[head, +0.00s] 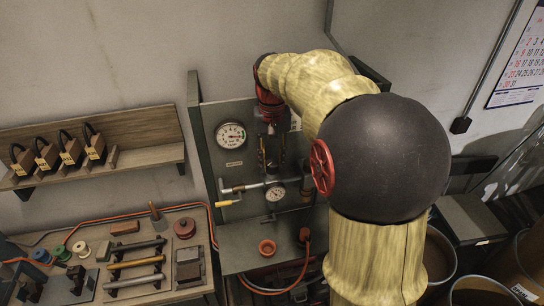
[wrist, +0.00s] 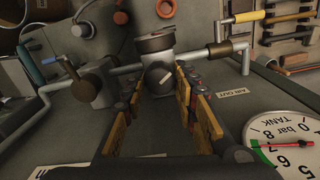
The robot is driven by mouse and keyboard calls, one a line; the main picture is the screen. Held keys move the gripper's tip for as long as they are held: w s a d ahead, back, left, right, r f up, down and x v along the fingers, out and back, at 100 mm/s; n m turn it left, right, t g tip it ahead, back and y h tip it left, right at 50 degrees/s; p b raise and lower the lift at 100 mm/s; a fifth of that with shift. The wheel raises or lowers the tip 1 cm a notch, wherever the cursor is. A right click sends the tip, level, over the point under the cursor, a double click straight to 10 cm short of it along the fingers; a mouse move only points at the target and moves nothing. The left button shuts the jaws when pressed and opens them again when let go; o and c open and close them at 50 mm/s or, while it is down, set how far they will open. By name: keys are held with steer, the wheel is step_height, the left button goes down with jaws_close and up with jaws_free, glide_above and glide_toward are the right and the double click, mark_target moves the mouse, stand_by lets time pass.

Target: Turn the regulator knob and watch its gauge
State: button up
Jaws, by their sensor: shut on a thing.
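The wall panel carries a large white gauge (head: 231,135), marked TANK in the wrist view (wrist: 283,140). A smaller white gauge (head: 275,192) sits lower, on the horizontal pipe; its reading is too small to make out. My gripper (head: 271,155) reaches down in front of the panel, just above the small gauge. In the wrist view its two yellow-padded fingers (wrist: 158,92) stand either side of the grey regulator knob (wrist: 158,78) and are shut on it. A dark round housing (wrist: 155,42) shows beyond the knob; the small gauge's face is not visible there.
A yellow-handled valve lever (head: 229,202) lies left of the small gauge. A red handwheel (head: 322,167) shows beside my arm. A shelf with padlocks (head: 72,150) and a tool bench (head: 130,250) stand at left. My arm hides the panel's right side.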

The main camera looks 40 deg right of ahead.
mark_target(272, 162)
steer(key=shift+n+p, duration=0.3)
steer(key=shift+n, duration=0.5)
steer(key=o, duration=1.1)
steer(key=shift+c, duration=0.2)
steer(key=shift+o, duration=0.5)
step_height(272, 162, up, 12)
stand_by(0.6)
